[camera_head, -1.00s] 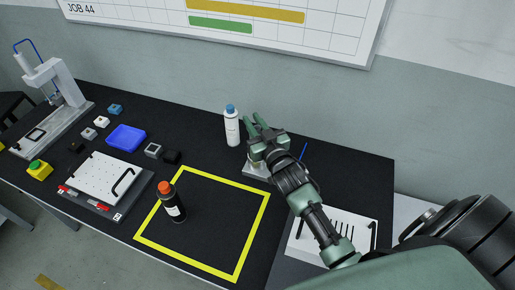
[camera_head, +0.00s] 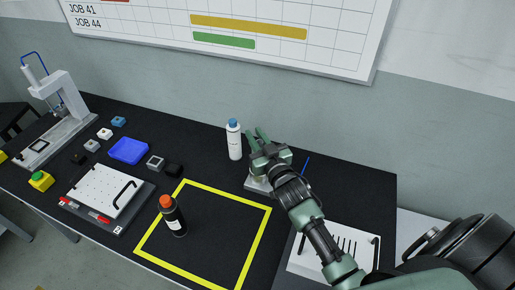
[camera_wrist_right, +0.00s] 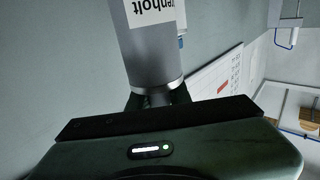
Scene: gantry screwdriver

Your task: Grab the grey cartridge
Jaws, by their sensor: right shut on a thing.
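The grey cartridge (camera_wrist_right: 152,45) shows large in the right wrist view. It is a smooth grey cylinder with a white printed label, and its near end sits between the dark fingers of my right gripper (camera_wrist_right: 160,98). In the head view my right gripper (camera_head: 258,136) is over the back of the table with its green fingers towards the wall. I cannot make out the cartridge there; the hand may hide it. My right gripper is shut on it. My left gripper is not in view.
A white bottle with a blue cap (camera_head: 234,142) stands just left of my right gripper. A black bottle with an orange cap (camera_head: 172,218) stands at the yellow square's left edge (camera_head: 160,222). A blue tray (camera_head: 128,151) and small blocks lie left. The square's middle is clear.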

